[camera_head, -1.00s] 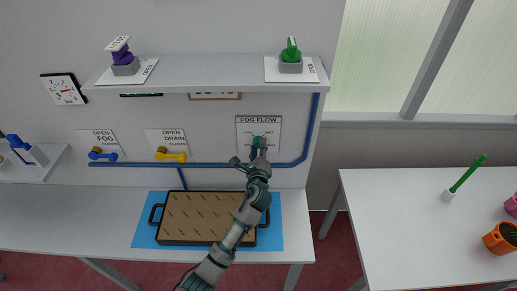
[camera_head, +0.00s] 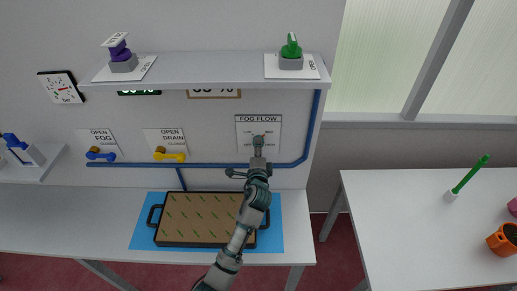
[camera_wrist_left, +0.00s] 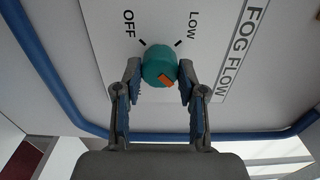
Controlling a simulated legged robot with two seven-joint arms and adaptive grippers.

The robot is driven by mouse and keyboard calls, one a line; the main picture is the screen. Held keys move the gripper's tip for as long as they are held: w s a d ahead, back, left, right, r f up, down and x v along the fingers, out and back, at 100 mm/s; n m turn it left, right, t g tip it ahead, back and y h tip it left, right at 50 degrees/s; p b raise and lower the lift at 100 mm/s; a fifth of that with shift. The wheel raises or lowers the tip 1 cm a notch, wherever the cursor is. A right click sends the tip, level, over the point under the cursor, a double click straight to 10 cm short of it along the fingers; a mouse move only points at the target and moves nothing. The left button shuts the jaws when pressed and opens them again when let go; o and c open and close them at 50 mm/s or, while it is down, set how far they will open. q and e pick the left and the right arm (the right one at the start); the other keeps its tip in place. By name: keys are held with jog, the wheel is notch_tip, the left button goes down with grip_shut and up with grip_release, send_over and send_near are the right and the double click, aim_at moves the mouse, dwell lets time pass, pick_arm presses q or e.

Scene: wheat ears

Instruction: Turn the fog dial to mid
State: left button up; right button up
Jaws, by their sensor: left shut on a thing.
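The fog dial (camera_wrist_left: 158,63) is a round teal knob with an orange mark on the FOG FLOW panel (camera_head: 272,127). In the left wrist view the panel appears turned sideways, with OFF and LOW readable beside the knob. The orange mark points to the lower right of that picture, away from OFF and LOW. A label there is mostly hidden behind a finger. My left gripper (camera_wrist_left: 160,80) is shut on the knob, one finger on each side. In the head view my left gripper (camera_head: 258,146) covers most of the knob. My right gripper is not in view.
A blue pipe (camera_head: 310,125) runs around the panel's right and below it. A shelf (camera_head: 200,72) overhangs it. Yellow (camera_head: 170,156) and blue (camera_head: 101,155) valve handles sit to the left. A tray (camera_head: 166,226) lies below on the bench.

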pick_arm(q)
jog(key=shift+f, duration=0.2)
jog(key=o, duration=1.1)
jog(key=shift+o, duration=0.2)
jog(key=shift+w, duration=0.1)
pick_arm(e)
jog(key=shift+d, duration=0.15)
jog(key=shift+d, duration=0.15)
pick_arm(q)
jog(key=s, duration=1.2)
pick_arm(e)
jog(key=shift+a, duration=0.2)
